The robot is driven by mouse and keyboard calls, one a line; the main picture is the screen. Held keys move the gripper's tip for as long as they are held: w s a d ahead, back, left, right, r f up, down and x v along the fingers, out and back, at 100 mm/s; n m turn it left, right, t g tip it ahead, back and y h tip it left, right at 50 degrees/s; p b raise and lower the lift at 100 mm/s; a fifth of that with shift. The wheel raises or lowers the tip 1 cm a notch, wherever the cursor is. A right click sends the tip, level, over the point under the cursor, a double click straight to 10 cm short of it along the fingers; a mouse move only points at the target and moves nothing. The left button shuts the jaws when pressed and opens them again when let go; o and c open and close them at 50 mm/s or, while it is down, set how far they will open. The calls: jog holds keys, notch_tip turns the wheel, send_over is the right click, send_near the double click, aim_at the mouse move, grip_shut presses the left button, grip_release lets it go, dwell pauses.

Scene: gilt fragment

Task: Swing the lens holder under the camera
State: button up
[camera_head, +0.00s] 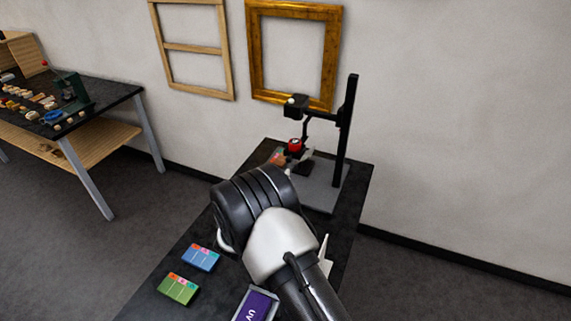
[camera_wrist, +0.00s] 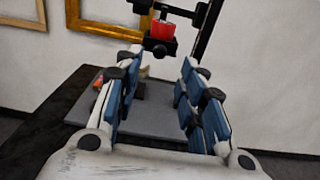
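The copy stand's black post (camera_head: 347,130) rises from a grey base (camera_head: 322,196). The dark camera (camera_head: 297,107) sits on an arm off the post. Below it is the lens holder, with a red part (camera_head: 295,146); the red part also shows in the wrist view (camera_wrist: 162,30). The holder's exact alignment under the camera is hard to tell. My gripper (camera_wrist: 155,78) is open and empty, its blue-padded fingers on either side of the view. The red part appears beyond and above the gap between them, with no visible contact. In the head view, my wrist hides most of the gripper.
A small orange-red piece (camera_head: 278,156) lies beside the stand base. A blue box (camera_head: 200,257), a green box (camera_head: 178,289) and a purple UV box (camera_head: 256,306) lie nearer on the black table. A gold frame (camera_head: 332,60) hangs behind.

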aim_at(288, 161)
jog(key=x, duration=0.7)
jog(key=shift+w, duration=0.2)
jog(key=shift+c, duration=0.3)
grip_shut()
jog(key=shift+d, duration=0.1)
